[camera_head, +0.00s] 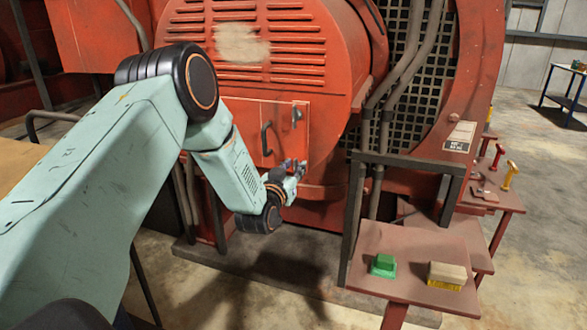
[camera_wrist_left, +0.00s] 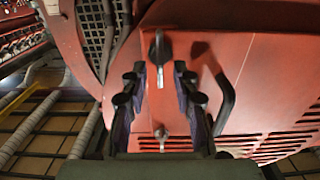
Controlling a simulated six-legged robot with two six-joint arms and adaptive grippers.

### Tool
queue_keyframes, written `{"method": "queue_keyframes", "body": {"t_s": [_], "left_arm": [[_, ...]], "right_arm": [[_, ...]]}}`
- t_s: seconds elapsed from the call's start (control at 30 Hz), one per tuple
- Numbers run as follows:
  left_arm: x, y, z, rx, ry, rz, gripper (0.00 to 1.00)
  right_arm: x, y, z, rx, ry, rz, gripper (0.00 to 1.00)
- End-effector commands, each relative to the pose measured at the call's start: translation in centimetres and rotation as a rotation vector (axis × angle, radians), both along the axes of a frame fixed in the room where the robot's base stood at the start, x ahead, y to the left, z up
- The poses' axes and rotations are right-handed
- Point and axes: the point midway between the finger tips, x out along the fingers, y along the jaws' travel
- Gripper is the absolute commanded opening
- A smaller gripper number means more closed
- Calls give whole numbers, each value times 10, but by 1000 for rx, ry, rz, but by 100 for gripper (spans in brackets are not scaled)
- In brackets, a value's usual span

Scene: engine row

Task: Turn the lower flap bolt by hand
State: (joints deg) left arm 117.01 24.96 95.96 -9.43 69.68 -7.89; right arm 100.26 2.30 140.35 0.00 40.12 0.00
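The red flap (camera_head: 278,128) is on the round red engine housing, with a black handle (camera_head: 266,138). The upper flap bolt (camera_head: 297,115) is a small grey bolt near the flap's top right. My left gripper (camera_head: 299,168) is at the flap's lower right corner, hiding the lower bolt in the head view. The left wrist view is upside down against the head view. There the lower flap bolt (camera_wrist_left: 159,48) shows between and just beyond the left fingertips (camera_wrist_left: 160,72). The fingers are apart, with a gap on each side of the bolt. My right gripper is out of view.
Pipes (camera_head: 387,105) and a dark frame (camera_head: 352,205) stand right of the flap. A small red table (camera_head: 400,260) holds a green block (camera_head: 383,265) and a beige-yellow block (camera_head: 446,276). In the wrist view, the flap handle (camera_wrist_left: 226,103) is close to the right finger.

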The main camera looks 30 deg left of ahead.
Motion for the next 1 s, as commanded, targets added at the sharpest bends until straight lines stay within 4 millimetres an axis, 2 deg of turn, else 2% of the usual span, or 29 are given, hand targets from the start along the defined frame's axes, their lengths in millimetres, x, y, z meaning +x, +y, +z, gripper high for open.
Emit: {"method": "queue_keyframes", "body": {"t_s": [0.27,0.63,1.0], "left_arm": [[3,0,0,0,0,0,29],[3,0,0,0,1,-1,0],[3,1,0,-21,-7,-1,0]], "right_arm": [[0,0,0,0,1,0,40],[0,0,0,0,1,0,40],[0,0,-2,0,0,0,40]]}}
